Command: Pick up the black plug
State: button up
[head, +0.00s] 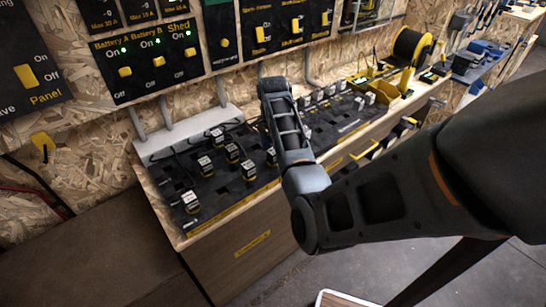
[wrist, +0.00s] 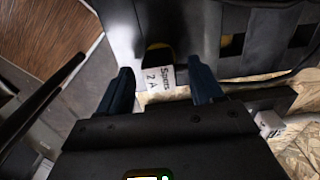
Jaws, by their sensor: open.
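In the wrist view, a dark plug with a white tag (wrist: 159,78) lies between my gripper's fingers. The tag seems to read "Spare 2 A", and a yellow edge shows just above it. My gripper (wrist: 162,85) is open, with one dark finger on each side of the tag; I cannot tell if either touches it. In the head view, several black plugs with white labels (head: 233,152) stand on the dark panel (head: 172,182). My arm reaches over this panel and hides part of it. The fingertips do not show there.
A wall panel with yellow switches (head: 150,55) stands behind the bench. A cable spool (head: 408,45) and yellow bins (head: 383,92) are farther right along the bench. In the wrist view, a dark cable (wrist: 265,78) runs right of the fingers.

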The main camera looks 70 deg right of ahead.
jog(key=shift+f, duration=0.4)
jog(key=c, duration=1.1)
